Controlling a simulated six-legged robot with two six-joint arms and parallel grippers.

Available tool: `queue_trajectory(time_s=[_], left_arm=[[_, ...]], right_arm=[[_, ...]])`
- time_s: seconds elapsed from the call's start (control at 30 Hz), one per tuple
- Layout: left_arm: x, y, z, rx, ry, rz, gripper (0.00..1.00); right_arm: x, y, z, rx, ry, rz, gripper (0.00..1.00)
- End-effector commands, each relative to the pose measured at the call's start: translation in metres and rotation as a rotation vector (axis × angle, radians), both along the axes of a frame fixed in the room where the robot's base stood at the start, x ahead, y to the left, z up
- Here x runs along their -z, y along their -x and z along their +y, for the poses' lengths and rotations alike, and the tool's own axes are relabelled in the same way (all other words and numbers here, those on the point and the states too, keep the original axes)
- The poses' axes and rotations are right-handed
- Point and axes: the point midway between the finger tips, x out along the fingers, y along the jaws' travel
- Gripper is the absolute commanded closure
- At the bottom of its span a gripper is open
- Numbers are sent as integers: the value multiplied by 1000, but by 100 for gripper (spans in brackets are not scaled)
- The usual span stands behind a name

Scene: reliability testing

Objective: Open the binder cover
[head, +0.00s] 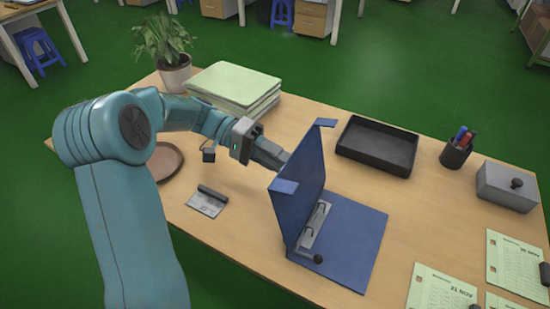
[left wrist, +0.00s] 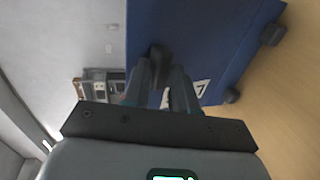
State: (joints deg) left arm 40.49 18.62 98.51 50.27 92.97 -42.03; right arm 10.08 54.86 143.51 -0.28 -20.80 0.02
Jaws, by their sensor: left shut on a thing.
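The blue binder lies on the table with its cover (head: 300,185) standing steeply up, a little short of or past upright. Its base (head: 350,235) lies flat, and the metal ring mechanism (head: 316,224) shows between them. My left gripper (head: 283,163) reaches the outer face of the cover from the left; its fingertips are partly hidden behind the cover. In the left wrist view the left gripper (left wrist: 163,72) is shut on a dark tab (left wrist: 157,55) on the cover (left wrist: 195,30), beside a white label (left wrist: 200,86). My right gripper is not in view.
A black tray (head: 378,147), a pen cup (head: 456,150) and a grey box (head: 506,187) stand to the right. Printed sheets (head: 440,290) lie at the front right. A paper stack (head: 235,86), potted plant (head: 172,65) and brown dish (head: 165,162) are on the left.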

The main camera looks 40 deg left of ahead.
Motion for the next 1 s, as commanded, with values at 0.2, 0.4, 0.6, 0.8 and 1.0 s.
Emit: queue_trajectory(time_s=[0.2, 0.4, 0.6, 0.8, 1.0], left_arm=[[18, 4, -2, 16, -21, 28, 100], [18, 4, -1, 15, -21, 27, 55], [17, 4, 0, 14, -22, 27, 55], [15, 4, 1, 14, -22, 27, 55], [11, 7, 18, 10, -23, 25, 55]], right_arm=[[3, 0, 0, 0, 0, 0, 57], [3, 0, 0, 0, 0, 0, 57], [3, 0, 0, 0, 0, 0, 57], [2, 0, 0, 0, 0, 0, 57], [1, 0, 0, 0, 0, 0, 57]])
